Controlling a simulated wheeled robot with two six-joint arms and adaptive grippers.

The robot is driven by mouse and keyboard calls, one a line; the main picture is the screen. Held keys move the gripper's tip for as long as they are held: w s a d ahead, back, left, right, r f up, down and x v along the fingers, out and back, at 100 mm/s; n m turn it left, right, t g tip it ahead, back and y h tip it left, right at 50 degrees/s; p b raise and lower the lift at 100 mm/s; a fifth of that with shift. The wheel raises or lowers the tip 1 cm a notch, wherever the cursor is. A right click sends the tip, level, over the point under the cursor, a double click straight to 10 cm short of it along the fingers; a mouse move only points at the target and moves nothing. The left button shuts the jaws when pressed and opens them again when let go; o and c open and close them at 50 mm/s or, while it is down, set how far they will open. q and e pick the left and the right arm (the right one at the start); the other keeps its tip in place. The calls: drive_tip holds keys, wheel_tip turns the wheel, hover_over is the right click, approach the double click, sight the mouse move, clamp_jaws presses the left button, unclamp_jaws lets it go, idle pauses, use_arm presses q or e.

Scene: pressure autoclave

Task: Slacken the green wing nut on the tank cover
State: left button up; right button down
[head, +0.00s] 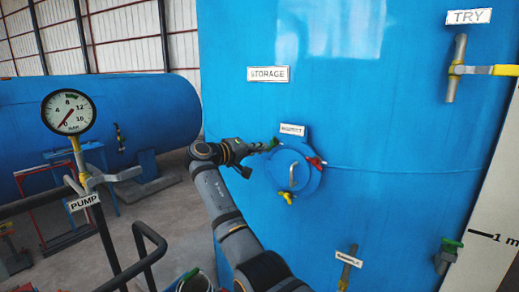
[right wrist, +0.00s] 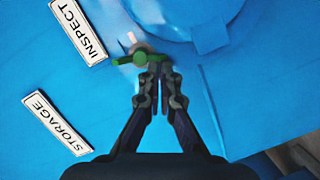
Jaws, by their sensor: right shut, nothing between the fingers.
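The green wing nut (head: 273,143) sits at the upper left rim of the round blue cover (head: 293,172) on the big blue tank. In the right wrist view the green wing nut (right wrist: 140,55) shows just ahead of my fingertips, with the cover (right wrist: 185,12) at the top. My right gripper (head: 262,147) reaches in from the left. Its fingers (right wrist: 154,68) are shut with nothing between them, their tips right at the nut; whether they touch it I cannot tell. A red wing nut (head: 315,162) and a yellow one (head: 287,198) sit on the cover's rim. My left gripper is not in view.
The INSPECT label (head: 292,130) is above the cover and the STORAGE label (head: 268,74) higher left. A pressure gauge (head: 69,112) on the PUMP post stands at left. Valves (head: 455,69) (head: 447,257) are at right.

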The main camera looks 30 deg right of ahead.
sight(275, 152)
drive_tip(key=shift+s+d+f+n+h+b, duration=0.15)
drive_tip(key=shift+s+f+n+h+b, duration=0.2)
drive_tip(key=shift+n, duration=0.6)
drive_tip(key=shift+s+d+f+n+h+b, duration=0.1)
drive_tip(key=shift+s+f+n+b, duration=0.3)
drive_tip(key=shift+n, duration=0.6)
drive_tip(key=shift+s+d+f+n+h+b, duration=0.2)
drive_tip(key=shift+n+b, duration=0.3)
drive_tip(key=shift+n, duration=0.45)
drive_tip(key=shift+s+n+h, duration=0.25)
drive_tip(key=shift+n, duration=0.55)
drive_tip(key=shift+d, duration=0.1)
drive_tip(key=shift+s, duration=0.15)
drive_tip(key=s+a, duration=0.1)
drive_tip(key=a, duration=1)
drive_tip(key=shift+s+a+f, duration=0.25)
drive_tip(key=shift+s+a, duration=0.15)
